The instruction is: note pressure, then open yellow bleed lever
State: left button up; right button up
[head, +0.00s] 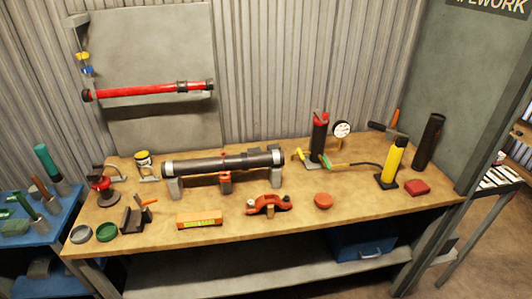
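A round white-faced pressure gauge (342,129) stands at the back right of the workbench; its reading is too small to make out. It is beside a black and red upright cylinder (319,137), which looks like a pump. A small yellow lever (300,154) sticks out low on the left of this cylinder. A yellow-green handle-like part (326,161) is at its foot; I cannot tell which of the two is the bleed lever, or its position. Neither of my grippers is in view.
The wooden bench (285,222) also holds a dark pipe (215,164) on supports, an orange clamp (268,204), an orange level (199,219), a red disc (323,201) and a yellow cylinder (393,160). A grey post (488,135) stands at the right.

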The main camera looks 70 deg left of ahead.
aim_at(298, 151)
jog(key=u, duration=1.8)
jog(key=i+l+u, duration=0.2)
jog(key=i, duration=0.3)
jog(key=j, duration=0.1)
